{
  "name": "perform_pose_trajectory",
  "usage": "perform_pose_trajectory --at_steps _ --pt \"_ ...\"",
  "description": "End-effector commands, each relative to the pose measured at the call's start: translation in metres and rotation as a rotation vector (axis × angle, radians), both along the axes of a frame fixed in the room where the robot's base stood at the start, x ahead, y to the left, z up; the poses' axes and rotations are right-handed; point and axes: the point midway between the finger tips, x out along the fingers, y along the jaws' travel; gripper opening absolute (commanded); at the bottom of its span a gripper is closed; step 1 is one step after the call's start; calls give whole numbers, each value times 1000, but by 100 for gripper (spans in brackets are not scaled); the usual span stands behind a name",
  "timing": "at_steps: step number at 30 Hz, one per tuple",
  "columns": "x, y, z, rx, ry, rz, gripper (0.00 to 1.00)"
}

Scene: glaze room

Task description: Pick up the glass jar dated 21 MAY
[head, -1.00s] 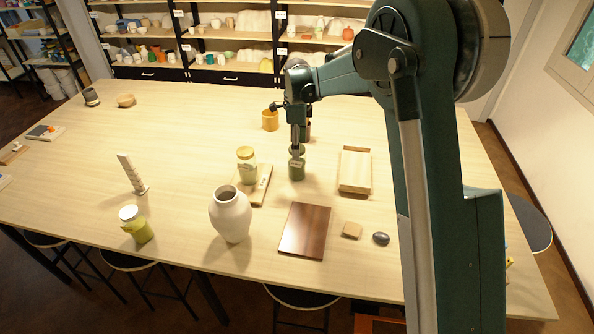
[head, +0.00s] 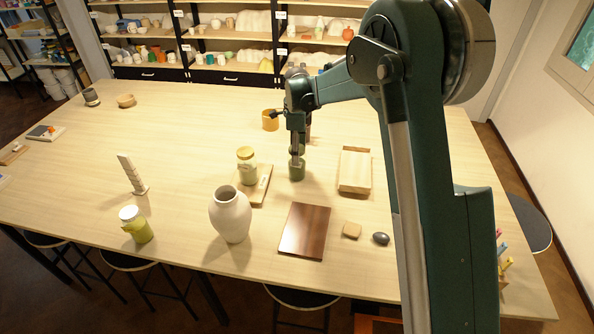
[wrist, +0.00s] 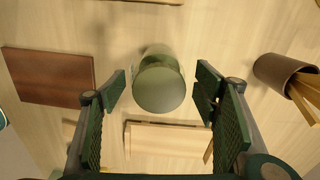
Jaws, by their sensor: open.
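A green glass jar (head: 297,172) stands upright on the table, partly hidden behind my gripper in the head view. The wrist view shows its round green lid (wrist: 159,90) from above. My gripper (wrist: 161,86) points down over this jar, its fingers open on either side with a gap to the lid on both sides. A jar with a yellow lid (head: 247,168) stands on a small board to its left. A jar with a white lid and yellow-green contents (head: 141,230) stands near the front edge. I cannot read a date on any jar.
A light wooden board (head: 355,170) is right of the green jar. A yellow mug (head: 270,121) stands behind. A brown cup with sticks (wrist: 272,70) is right in the wrist view.

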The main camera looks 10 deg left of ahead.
Motion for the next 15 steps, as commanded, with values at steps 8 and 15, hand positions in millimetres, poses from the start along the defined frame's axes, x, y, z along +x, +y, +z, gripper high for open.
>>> perform_pose_trajectory --at_steps 8,15 --pt "0 0 -5 0 0 0 61" --pt "0 -1 -29 0 0 0 61"
